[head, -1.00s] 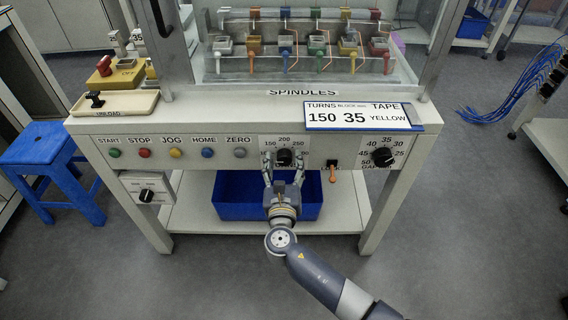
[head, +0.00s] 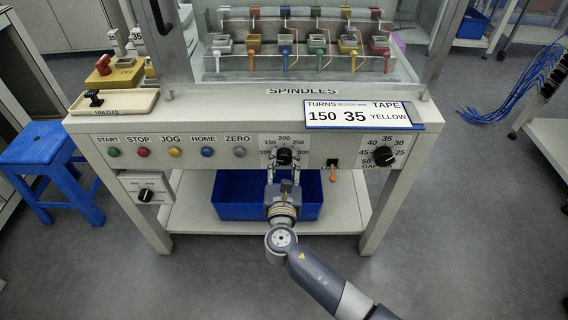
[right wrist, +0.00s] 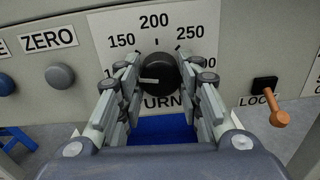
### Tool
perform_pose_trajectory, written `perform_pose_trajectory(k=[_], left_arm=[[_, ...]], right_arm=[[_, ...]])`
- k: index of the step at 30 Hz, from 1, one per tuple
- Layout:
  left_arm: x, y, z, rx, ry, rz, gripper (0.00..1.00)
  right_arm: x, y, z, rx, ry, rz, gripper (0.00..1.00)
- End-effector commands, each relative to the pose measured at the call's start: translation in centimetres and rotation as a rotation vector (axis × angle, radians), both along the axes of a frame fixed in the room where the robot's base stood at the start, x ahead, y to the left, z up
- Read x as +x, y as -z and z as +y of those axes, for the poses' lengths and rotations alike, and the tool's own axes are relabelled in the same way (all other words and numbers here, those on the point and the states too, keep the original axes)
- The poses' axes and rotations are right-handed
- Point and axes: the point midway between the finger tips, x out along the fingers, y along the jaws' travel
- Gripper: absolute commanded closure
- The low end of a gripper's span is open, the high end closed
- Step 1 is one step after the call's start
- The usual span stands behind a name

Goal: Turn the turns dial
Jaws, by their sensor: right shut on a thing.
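The turns dial (head: 284,156) is a black round knob on a white scale plate in the middle of the machine's front panel. It shows large in the right wrist view (right wrist: 158,68), with a white pointer line aimed to the left, below the 150 mark. My right gripper (head: 284,164) reaches up to the panel with one finger on each side of the dial. In the right wrist view its fingers (right wrist: 160,86) are shut on the knob. The fingers hide the lower scale numbers. My left gripper is not in view.
A sign (head: 361,115) reads turns 150, 35, tape yellow. Coloured buttons (head: 175,152) line the panel's left side. An orange lock lever (head: 333,173) sits close right of the dial, with another black dial (head: 384,156) farther right. A blue bin (head: 235,200) stands below.

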Motion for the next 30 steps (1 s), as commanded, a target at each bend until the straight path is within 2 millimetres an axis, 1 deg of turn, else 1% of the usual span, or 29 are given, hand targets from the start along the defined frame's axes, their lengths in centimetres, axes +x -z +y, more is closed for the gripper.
perform_pose_trajectory(k=[9,18,24,30], left_arm=[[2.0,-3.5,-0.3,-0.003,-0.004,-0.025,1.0],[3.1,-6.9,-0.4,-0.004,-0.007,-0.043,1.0],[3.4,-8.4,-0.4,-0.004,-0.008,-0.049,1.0],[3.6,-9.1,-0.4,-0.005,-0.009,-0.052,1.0]], right_arm=[[0.0,0.2,0.0,0.271,0.0,0.001,0.91],[0.0,0.1,0.0,0.475,0.0,0.0,0.91],[0.0,0.1,0.0,0.554,0.001,0.0,0.91],[0.0,0.0,-0.1,0.587,0.001,0.001,0.91]])
